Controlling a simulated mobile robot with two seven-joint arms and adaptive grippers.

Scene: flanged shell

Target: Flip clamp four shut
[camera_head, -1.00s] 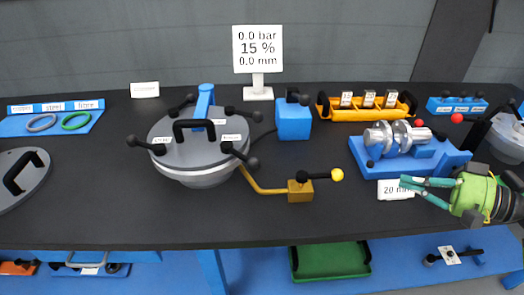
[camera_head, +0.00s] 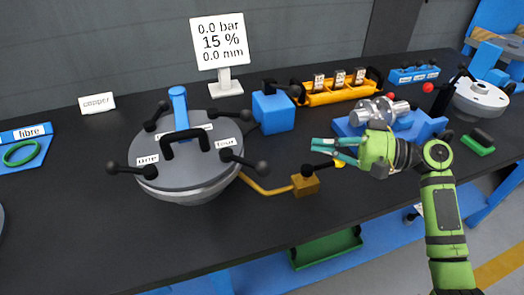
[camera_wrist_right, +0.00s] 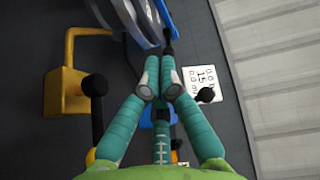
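The flanged shell's round grey lid (camera_head: 185,180) has a black handle on top and several clamp levers with black balls around its rim. The clamp at the front right (camera_head: 243,160) sits by a small label that seems to read "four"; its lever points outward and right, away from the lid. My right gripper (camera_head: 326,150) is right of the lid, beyond the brass valve, its teal fingers pointing left, apart and empty. In the wrist view its fingers (camera_wrist_right: 161,85) hold nothing. My left gripper is out of view.
The brass valve block (camera_head: 305,184), with a lever and yellow ball, stands between lid and gripper; it also shows in the wrist view (camera_wrist_right: 62,95). A blue box (camera_head: 273,112), an orange tray (camera_head: 335,95) and a blue fixture (camera_head: 425,128) stand behind. The front table is clear.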

